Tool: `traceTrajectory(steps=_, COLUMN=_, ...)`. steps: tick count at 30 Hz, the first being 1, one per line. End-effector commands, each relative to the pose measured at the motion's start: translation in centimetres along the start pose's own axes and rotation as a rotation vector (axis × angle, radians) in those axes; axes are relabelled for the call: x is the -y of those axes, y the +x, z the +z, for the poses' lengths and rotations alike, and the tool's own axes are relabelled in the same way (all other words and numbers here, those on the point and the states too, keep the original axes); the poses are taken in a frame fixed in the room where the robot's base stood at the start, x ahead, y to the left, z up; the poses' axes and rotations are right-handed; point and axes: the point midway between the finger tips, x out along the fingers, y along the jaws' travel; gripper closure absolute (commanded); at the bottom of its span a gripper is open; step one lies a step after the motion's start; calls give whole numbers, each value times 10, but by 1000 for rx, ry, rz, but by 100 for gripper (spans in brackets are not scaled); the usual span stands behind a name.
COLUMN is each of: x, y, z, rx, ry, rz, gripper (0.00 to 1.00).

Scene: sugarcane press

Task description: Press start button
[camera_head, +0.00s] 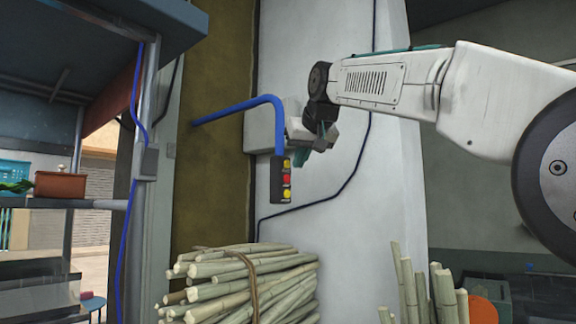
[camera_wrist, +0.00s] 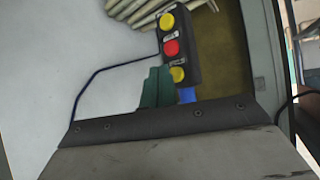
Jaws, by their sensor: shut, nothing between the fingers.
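A dark control box (camera_head: 273,185) hangs from the end of a bent blue pipe (camera_head: 240,108). It carries an upper yellow button (camera_head: 286,164), a red button (camera_head: 287,179) and a lower yellow button (camera_head: 287,194). In the wrist view the box appears the other way up, with the upper yellow button (camera_wrist: 177,74) nearest my gripper and the red button (camera_wrist: 171,47) beyond it. My gripper (camera_head: 300,158) is shut and empty, just above and right of the box. Its green fingertips (camera_wrist: 158,72) appear beside the upper yellow button; contact cannot be told. The button labels are unreadable.
A pale wall (camera_head: 330,215) with a dark cable is behind my gripper. A metal shelf (camera_head: 70,203) stands at the left.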

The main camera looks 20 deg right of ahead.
Motion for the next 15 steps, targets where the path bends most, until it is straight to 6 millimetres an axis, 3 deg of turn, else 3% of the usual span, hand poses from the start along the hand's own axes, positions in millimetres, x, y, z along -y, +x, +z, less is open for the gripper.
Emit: traceTrajectory(steps=15, x=-24, y=-32, z=23, rx=0, ry=1, rz=1, gripper=100)
